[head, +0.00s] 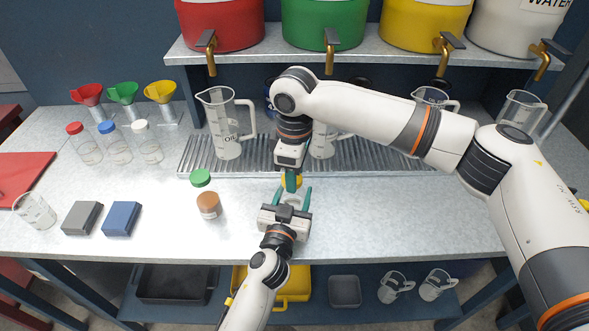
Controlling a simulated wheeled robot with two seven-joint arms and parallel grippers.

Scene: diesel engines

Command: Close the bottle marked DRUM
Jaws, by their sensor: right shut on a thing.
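My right gripper (291,182) points down over the middle of the bench, shut on a small yellow thing that looks like a cap (299,181), mostly hidden by its fingers. My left gripper (293,196) reaches up from below, its green fingers apart just under the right gripper. Something pale, perhaps a bottle, shows between the fingers; I cannot tell whether they touch it. I cannot read DRUM on any bottle.
Bottles with red (83,143), blue (114,142) and white (146,141) caps stand at the left, near funnels (124,95). A jug marked OIL (226,122) stands on the drip grate (200,158). Grey (83,218) and blue (122,219) blocks lie front left.

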